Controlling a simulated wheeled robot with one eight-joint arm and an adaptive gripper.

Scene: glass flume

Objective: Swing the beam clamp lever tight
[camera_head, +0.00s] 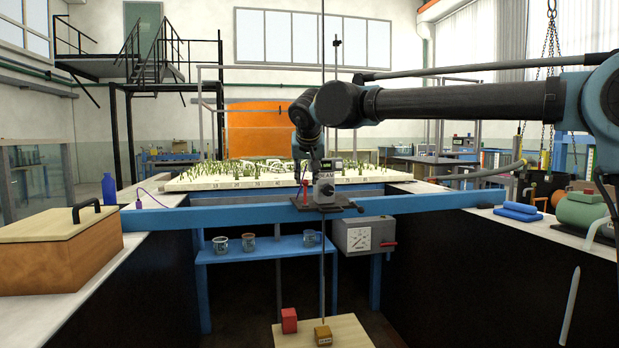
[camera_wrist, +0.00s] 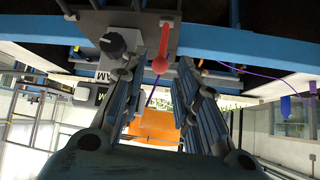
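The beam clamp is a grey block marked "BEAM" (camera_head: 324,190) on a dark plate over the blue cross beam (camera_head: 420,205). Its red lever (camera_head: 305,188) stands at the block's left in the head view. In the wrist view, which looks upside down, the red lever (camera_wrist: 160,63) has a rounded end, and a dark knob (camera_wrist: 113,43) sits on the block beside it. My gripper (camera_wrist: 173,58) is open, with its two fingers apart and the lever's end between or just beyond the tips. I cannot tell whether either finger touches it.
A thin vertical rod (camera_head: 323,265) hangs below the clamp towards a wooden board (camera_head: 350,333) with a red block (camera_head: 289,320). A grey dial box (camera_head: 362,236) with a red handle hangs under the beam. A wooden box (camera_head: 60,245) stands left. A model bed (camera_head: 220,180) lies behind.

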